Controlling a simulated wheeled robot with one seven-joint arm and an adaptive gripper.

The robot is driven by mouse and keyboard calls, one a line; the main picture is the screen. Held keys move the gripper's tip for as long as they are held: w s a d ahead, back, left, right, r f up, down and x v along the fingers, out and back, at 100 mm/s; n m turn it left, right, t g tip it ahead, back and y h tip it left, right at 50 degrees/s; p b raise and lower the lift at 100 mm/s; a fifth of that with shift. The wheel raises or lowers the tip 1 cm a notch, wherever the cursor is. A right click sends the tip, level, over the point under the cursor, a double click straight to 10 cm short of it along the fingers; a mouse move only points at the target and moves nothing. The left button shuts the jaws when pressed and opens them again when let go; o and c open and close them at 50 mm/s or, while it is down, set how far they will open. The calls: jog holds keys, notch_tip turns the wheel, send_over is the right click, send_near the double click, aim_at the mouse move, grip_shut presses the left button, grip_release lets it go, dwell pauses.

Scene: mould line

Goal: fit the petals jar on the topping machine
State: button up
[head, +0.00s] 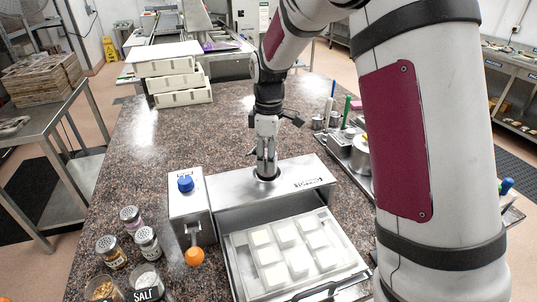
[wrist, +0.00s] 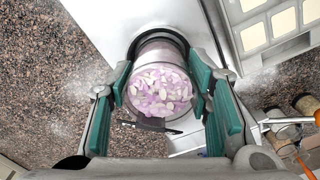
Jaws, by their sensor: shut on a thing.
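The petals jar (wrist: 160,92) is in the middle of the wrist view, a clear round jar full of pink and white petals. My gripper (wrist: 163,98) is shut on it, with green pads on both sides. In the head view my gripper (head: 266,170) points down at the dark round opening in the top of the steel topping machine (head: 302,178). The machine also shows behind the jar in the wrist view (wrist: 110,25). The jar is mostly hidden by the fingers in the head view. I cannot tell whether it is seated in the opening or just above it.
A box with a blue knob (head: 185,184) and an orange-ended lever (head: 195,256) stands left of the machine. A tray (head: 237,262) of pale squares lies in front. Several shakers (head: 148,242) stand at front left. Stacked white trays (head: 172,84) are at the back.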

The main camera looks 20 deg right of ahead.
jog(key=shift+f, duration=0.7)
jog(key=o, duration=1.3)
notch_tip(320, 180, up, 12)
jog(key=shift+r, duration=0.1)
jog(key=s+r+m+t, duration=0.1)
jog(key=s+r+m, duration=0.25)
jog(key=s, duration=0.45)
jog(key=s+r+m+t, duration=0.2)
jog(key=s+r+m, duration=0.15)
jog(key=s, duration=0.35)
jog(key=s+m, duration=0.1)
jog(key=s, duration=0.3)
jog(key=s+f+m+t, duration=0.1)
jog(key=s+m, duration=0.1)
jog(key=s, duration=0.2)
jog(key=s+f+m+t, duration=0.1)
jog(key=s+m, duration=0.1)
jog(key=s, duration=0.2)
jog(key=shift+s+a, duration=0.15)
jog(key=shift+s, duration=0.25)
